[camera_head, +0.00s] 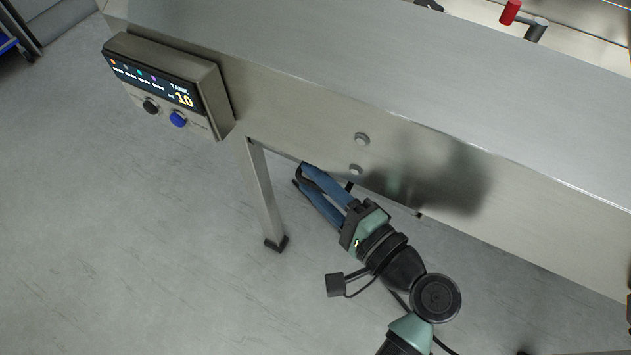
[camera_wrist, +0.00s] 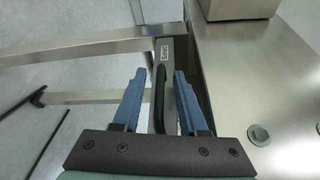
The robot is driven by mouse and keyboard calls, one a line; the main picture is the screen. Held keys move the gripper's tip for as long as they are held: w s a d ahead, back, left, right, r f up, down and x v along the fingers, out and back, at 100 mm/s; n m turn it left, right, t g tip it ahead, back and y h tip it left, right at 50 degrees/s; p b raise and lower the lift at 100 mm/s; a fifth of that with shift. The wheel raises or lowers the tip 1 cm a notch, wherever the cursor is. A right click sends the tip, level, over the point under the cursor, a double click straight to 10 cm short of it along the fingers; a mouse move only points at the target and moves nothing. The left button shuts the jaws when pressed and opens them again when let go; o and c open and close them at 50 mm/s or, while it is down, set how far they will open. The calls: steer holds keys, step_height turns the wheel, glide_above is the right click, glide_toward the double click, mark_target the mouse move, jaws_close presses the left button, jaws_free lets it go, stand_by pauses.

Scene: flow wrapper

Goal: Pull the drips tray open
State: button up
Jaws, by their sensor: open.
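In the wrist view, the drips tray shows as a narrow grey metal front (camera_wrist: 168,48) with a small printed label, beneath the machine's edge. A slim black handle (camera_wrist: 159,98) runs along this front. My gripper (camera_wrist: 159,76) is open, with one blue finger on each side of the handle; I cannot tell whether either finger touches it. In the head view, my gripper (camera_head: 299,176) is at the machine's lower edge, right of a leg. The tray is mostly hidden under the machine there.
The steel machine body (camera_head: 300,125) overhangs my gripper. A machine leg (camera_head: 264,195) stands just left of the fingers. A control panel (camera_head: 160,85) with a lit display and buttons is at upper left. The grey floor (camera_head: 130,250) is clear at lower left.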

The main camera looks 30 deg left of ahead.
jaws_close()
stand_by(1.4)
